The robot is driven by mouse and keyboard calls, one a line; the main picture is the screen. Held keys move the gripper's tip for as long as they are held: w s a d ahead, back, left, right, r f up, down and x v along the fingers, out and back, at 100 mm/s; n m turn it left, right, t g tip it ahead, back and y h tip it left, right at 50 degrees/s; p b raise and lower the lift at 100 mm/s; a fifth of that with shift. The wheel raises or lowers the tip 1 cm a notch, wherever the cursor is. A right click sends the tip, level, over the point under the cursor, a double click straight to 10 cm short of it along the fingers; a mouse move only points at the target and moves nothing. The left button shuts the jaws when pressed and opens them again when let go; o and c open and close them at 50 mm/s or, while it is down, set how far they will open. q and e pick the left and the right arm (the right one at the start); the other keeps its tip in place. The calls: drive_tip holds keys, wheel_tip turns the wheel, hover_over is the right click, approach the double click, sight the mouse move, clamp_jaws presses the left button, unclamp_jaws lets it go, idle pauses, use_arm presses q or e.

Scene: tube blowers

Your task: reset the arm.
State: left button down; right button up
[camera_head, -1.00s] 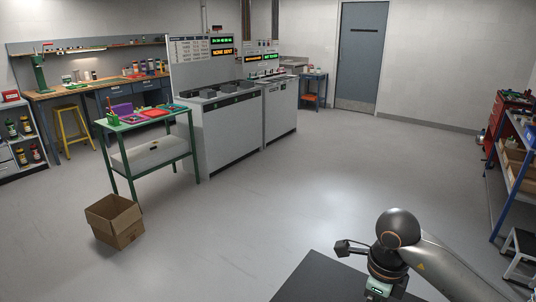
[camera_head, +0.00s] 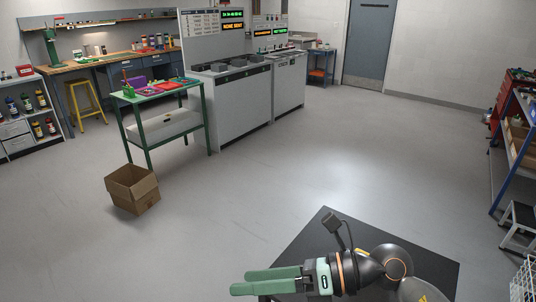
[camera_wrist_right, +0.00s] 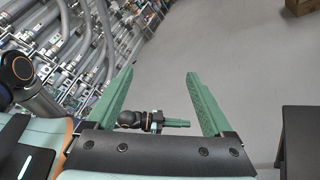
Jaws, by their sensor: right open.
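My right gripper (camera_head: 240,282) is at the lower middle of the head view, its arm coming in from the right. Its two green fingers point left and are apart, with nothing between them. In the right wrist view the right gripper (camera_wrist_right: 158,78) shows spread fingers over bare floor. Beyond them a smaller dark joint with green fingers, which looks like my left gripper (camera_wrist_right: 176,123), shows side-on; its opening is unclear. The head view does not show the left arm.
A cardboard box (camera_head: 134,189) stands on the floor at left, before a green-framed table (camera_head: 165,125) with coloured trays. Grey machines (camera_head: 232,105) stand behind it. A blue shelf rack (camera_head: 510,150) and a step stool (camera_head: 518,222) are at right. The middle floor is clear.

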drive_tip(key=w+d+r+m+t+y, duration=0.25)
drive_tip(key=r+m+t, duration=0.25)
drive_tip(key=m+t, duration=0.25)
drive_tip(key=w+d+r+m+t+y, duration=0.1)
drive_tip(key=w+d+r+m+t, duration=0.15)
drive_tip(key=r+m+t, duration=0.45)
drive_tip(key=w+d+f+m+t+h, duration=0.35)
drive_tip(key=d+f+m+h, duration=0.75)
drive_tip(key=d+m+h, duration=0.65)
drive_tip(key=s+d+f+m+g+h, duration=0.1)
drive_tip(key=s+f+m+g, duration=0.25)
drive_tip(key=f, duration=0.35)
drive_tip(key=s+d+f+m+g+h, duration=0.1)
drive_tip(key=s+f+m+g+h, duration=0.15)
drive_tip(key=s+f+m, duration=0.35)
drive_tip(key=s+a+f+m+g+y, duration=0.1)
drive_tip(key=s+f+m+g+y, duration=0.1)
drive_tip(key=s+f+g, duration=0.95)
drive_tip(key=w+a+f+t+y+p, duration=0.1)
drive_tip(key=w+a+f+t+y, duration=0.1)
drive_tip(key=a+f+t, duration=0.2)
wheel_tip(320, 180, down, 4)
drive_tip(key=t, duration=0.3)
drive_tip(key=shift+w+a+f+t, duration=0.15)
drive_tip(key=shift+a+f+t, duration=0.1)
drive_tip(key=shift+a+t, duration=0.1)
